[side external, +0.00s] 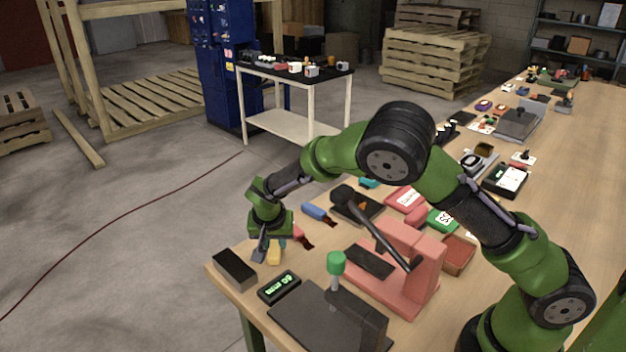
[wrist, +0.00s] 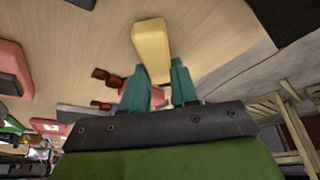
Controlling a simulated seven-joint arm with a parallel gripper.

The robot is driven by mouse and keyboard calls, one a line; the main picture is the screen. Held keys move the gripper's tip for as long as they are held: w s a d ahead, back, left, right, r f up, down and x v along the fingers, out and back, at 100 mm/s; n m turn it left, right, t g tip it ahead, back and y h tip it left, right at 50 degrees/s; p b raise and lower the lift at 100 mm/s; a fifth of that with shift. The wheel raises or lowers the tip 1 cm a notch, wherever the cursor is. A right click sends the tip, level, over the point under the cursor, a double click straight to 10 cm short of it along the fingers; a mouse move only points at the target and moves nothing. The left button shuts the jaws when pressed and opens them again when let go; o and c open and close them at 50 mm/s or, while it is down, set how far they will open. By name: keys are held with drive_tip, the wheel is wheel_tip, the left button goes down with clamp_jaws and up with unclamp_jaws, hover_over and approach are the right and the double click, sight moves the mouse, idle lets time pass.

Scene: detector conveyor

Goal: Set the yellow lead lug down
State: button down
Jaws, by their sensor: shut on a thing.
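The yellow lead lug (wrist: 151,48) is a pale yellow block between the teal fingers of my gripper (wrist: 155,88) in the wrist view. My gripper is shut on its near end, and its far end sticks out past the fingertips. In the side external view the yellow lug (side external: 274,256) hangs below my gripper (side external: 275,243), close to the left edge of the wooden table. I cannot tell whether the lug touches the table top.
A black box (side external: 235,268) and a black display with green digits (side external: 279,287) are close to the lug. A pink press-like stand (side external: 405,265) is to the right. A blue-handled tool (side external: 318,213) lies behind. The table edge (side external: 222,290) is near on the left.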

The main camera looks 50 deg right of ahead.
drive_tip(key=c, duration=0.9)
unclamp_jaws()
drive_tip(key=shift+f, duration=0.15)
drive_tip(key=shift+o, duration=0.2)
drive_tip(key=v, duration=1.2)
drive_tip(key=shift+r, duration=0.2)
